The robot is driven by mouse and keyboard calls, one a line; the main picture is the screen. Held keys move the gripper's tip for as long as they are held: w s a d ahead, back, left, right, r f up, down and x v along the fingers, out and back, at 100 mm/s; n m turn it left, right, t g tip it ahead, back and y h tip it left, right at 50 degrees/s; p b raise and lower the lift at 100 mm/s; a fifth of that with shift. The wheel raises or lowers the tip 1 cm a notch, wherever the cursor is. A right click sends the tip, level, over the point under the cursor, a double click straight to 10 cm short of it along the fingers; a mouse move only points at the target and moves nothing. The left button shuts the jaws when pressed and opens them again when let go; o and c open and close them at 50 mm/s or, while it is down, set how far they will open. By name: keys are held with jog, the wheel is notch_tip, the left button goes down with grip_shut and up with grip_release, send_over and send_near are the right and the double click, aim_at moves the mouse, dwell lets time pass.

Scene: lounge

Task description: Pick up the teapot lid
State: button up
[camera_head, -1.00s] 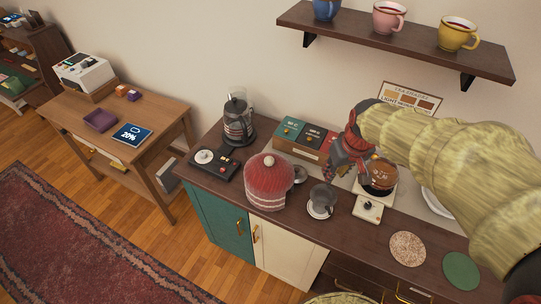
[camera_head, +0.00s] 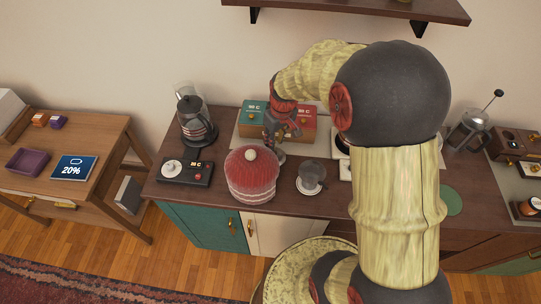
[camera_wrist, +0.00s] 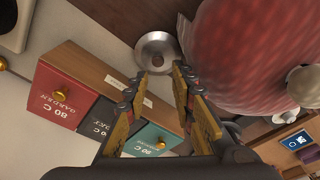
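A round silvery piece with a raised centre (camera_wrist: 158,52), which looks like the teapot lid, lies on the counter just ahead of my fingertips in the wrist view. In the head view a grey bit of it (camera_head: 278,156) shows beside the red domed cover (camera_head: 252,176), partly hidden by my gripper. My gripper (camera_wrist: 162,74) is open, with its two fingers apart and nothing between them. In the head view my gripper (camera_head: 274,136) points down behind the red cover, in front of the tea boxes. I cannot tell whether the fingertips touch the lid.
The tea box (camera_wrist: 105,95) stands close beside my fingers, and the red cover (camera_wrist: 245,50) is close on the other side. A grey cup (camera_head: 311,175) is to the right. A glass press (camera_head: 195,118) and black panel (camera_head: 186,172) are at left.

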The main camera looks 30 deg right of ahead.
jog(key=f, duration=0.2)
jog(key=f+b, duration=0.1)
jog(key=f, duration=0.4)
jog(key=shift+w+d+b, duration=0.1)
jog(key=shift+w+b, duration=0.25)
jog(key=shift+b, duration=0.05)
jog(key=shift+r, duration=0.1)
jog(key=shift+c, duration=0.5)
grip_shut()
